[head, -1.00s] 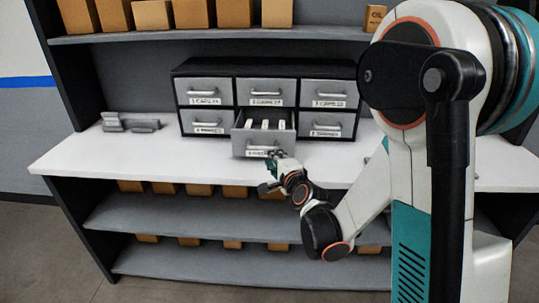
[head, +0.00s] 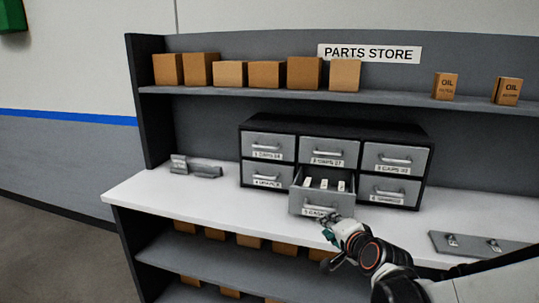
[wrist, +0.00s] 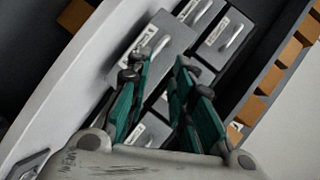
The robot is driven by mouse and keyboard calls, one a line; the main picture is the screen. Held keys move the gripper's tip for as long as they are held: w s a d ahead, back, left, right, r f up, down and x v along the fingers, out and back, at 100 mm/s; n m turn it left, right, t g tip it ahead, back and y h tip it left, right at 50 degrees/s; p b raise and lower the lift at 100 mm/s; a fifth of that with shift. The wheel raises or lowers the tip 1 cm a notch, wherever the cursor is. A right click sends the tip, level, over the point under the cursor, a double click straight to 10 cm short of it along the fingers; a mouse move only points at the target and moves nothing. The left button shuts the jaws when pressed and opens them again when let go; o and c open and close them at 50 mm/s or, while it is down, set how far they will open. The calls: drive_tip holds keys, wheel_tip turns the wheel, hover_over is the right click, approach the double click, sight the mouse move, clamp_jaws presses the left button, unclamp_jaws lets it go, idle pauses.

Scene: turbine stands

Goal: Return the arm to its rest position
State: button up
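My arm reaches in from the lower right of the head view. My gripper (head: 335,232) is just in front of the pulled-out lower middle drawer (head: 312,203) of the parts cabinet. In the wrist view my gripper (wrist: 160,70) has its two teal-padded fingers apart, with nothing held between them. Whether a finger touches the drawer front or its handle cannot be told. The drawer holds several small white-topped items (head: 325,185). The other drawers of the dark cabinet (head: 335,134) are shut.
The cabinet stands on a white counter (head: 150,195). A grey metal part (head: 195,168) lies to its left, and a grey plate with fittings (head: 470,245) to its right. Cardboard boxes (head: 265,74) and two oil boxes (head: 445,86) stand on the shelf above. Open floor shows at left.

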drive_tip(key=s+d+n+g+h, duration=0.2)
drive_tip(key=s+n+g, duration=0.4)
drive_tip(key=s, duration=2)
drive_tip(key=n, duration=0.6)
drive_tip(key=shift+g, duration=0.3)
drive_tip(key=shift+s+r, duration=0.1)
